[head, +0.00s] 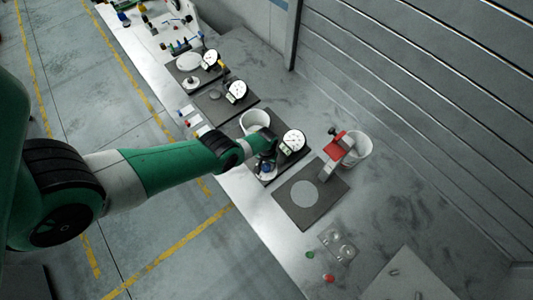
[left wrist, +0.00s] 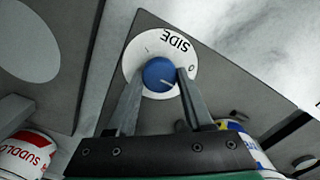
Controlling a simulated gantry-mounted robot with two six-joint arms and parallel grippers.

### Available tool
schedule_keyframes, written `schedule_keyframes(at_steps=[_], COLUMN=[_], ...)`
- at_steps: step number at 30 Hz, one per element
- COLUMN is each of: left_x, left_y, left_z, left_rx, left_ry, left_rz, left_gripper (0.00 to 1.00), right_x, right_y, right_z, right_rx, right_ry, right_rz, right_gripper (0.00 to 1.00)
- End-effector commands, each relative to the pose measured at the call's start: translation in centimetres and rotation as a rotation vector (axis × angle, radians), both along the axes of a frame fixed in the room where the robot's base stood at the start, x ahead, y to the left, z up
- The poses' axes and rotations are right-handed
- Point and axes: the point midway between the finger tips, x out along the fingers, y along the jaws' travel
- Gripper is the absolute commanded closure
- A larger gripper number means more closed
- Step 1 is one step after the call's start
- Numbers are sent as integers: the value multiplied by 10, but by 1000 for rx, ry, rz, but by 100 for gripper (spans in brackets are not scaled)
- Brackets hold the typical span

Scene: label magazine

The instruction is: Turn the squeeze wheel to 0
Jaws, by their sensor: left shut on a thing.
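A blue knob (left wrist: 159,74) sits on a round white dial (left wrist: 133,62) in the left wrist view. The dial carries the word SIDE, seen upside down, and a 0 mark at its right. A pale pointer line on the knob points toward the lower right, off the 0. My left gripper (left wrist: 158,80) is shut on this knob, one finger on each side. In the head view my left gripper (head: 264,160) is down at the middle station, and the arm and hand partly hide the knob. No wheel labelled squeeze is readable. My right gripper is not in view.
A round gauge (head: 293,140) and a white cup (head: 255,121) stand close to the left gripper. A red clamp-like device (head: 337,146) and another white cup (head: 358,149) stand to the right. A dark plate (head: 289,212) lies nearer the front. More gauge stations (head: 236,90) stand behind.

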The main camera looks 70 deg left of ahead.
Motion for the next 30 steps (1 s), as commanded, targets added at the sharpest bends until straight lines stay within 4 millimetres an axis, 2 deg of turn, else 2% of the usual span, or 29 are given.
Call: schedule_keyframes(at_steps=[15,30], left_x=[-1,-1], left_y=[1,1], left_z=[-1,-1], left_rx=[2,1], left_ry=[-1,-2], left_rz=[422,556], left_gripper=[100,100], right_x=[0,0], right_y=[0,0], right_z=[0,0], right_rx=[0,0], right_ry=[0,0], right_rz=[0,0], right_gripper=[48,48])
